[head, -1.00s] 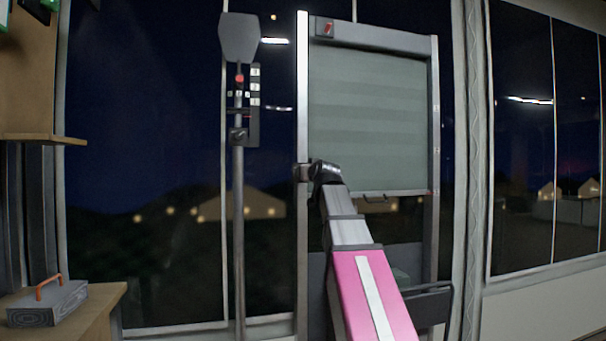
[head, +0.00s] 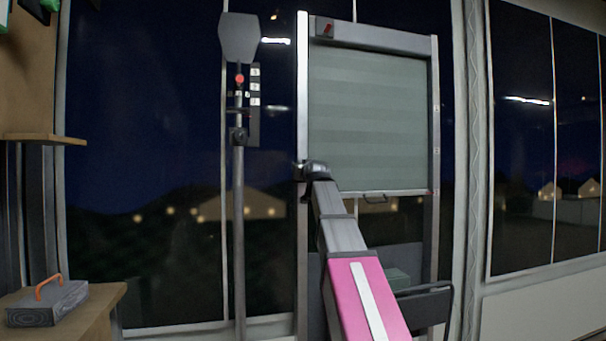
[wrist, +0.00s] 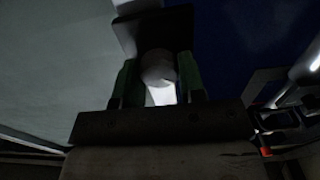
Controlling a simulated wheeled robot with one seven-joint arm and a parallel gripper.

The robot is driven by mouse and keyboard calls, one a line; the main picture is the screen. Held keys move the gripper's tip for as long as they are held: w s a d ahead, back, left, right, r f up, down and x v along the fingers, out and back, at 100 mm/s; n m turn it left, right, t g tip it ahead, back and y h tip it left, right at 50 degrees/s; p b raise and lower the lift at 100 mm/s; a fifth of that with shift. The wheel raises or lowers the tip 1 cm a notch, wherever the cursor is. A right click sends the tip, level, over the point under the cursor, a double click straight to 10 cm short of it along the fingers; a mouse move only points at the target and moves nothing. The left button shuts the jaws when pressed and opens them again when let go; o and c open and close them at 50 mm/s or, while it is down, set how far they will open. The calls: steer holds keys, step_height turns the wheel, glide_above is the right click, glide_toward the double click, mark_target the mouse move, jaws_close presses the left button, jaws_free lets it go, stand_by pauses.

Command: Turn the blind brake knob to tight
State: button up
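The blind brake knob shows as a pale round knob (wrist: 158,70) in the wrist view, between the two green-lined fingers of my gripper (wrist: 157,82). The fingers sit close against both its sides and appear shut on it. In the head view my gripper (head: 302,171) is at the left post of the blind's frame and hides the knob. The grey-green blind (head: 368,120) hangs lowered, with a handle (head: 376,198) at its bottom edge. A small red mark (head: 327,29) shows on the dark box at the frame's top left.
A pole (head: 239,220) with a grey head, a red button and several labelled switches stands left of the blind. A box with an orange handle (head: 48,304) rests on a wooden surface at the lower left. Dark windows (head: 525,150) fill the right side.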

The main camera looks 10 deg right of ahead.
steer(key=shift+m, duration=0.4)
steer(key=m, duration=1.6)
steer(key=shift+d+f+m, duration=0.15)
steer(key=shift+f+m, duration=0.05)
steer(key=shift+m, duration=0.5)
steer(key=o, duration=0.9)
steer(key=shift+o, duration=0.2)
